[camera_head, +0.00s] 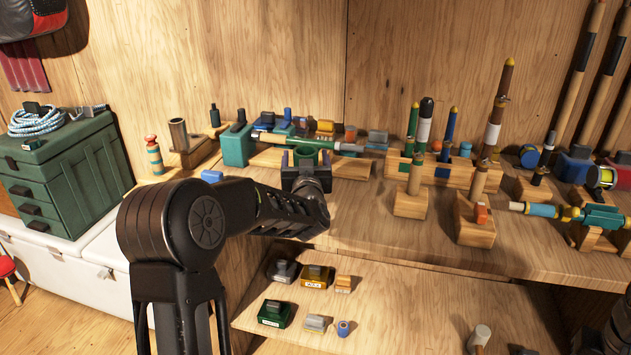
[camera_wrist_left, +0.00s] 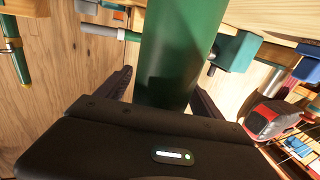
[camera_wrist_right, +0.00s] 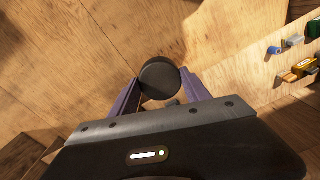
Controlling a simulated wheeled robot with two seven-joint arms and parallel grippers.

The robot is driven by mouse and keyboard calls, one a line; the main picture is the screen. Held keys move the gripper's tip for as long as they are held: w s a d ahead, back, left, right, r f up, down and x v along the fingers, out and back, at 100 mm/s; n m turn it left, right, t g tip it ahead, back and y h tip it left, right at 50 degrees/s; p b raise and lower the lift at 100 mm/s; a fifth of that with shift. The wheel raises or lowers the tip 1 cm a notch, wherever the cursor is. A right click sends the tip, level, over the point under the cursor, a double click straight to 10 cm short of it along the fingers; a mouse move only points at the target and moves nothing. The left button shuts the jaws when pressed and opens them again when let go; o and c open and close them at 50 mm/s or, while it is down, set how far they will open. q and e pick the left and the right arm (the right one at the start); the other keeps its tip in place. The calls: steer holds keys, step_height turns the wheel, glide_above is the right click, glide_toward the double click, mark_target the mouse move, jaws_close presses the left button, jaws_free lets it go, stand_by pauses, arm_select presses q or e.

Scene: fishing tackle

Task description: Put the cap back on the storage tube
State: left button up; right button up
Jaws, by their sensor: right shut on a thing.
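In the right wrist view my right gripper (camera_wrist_right: 160,88) is shut on a round black cap (camera_wrist_right: 159,76), held over a wooden surface. The cap is not visible in the head view, apart from the tube.
Wooden stands with upright rods (camera_head: 411,199) fill the bench's right side. A teal block (camera_head: 237,146) and several small boxes stand behind the tube. A lower shelf (camera_head: 365,315) holds small boxes. A green drawer box (camera_head: 70,175) is at left.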

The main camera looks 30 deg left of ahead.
arm_select(q)
jaws_close()
stand_by(0.7)
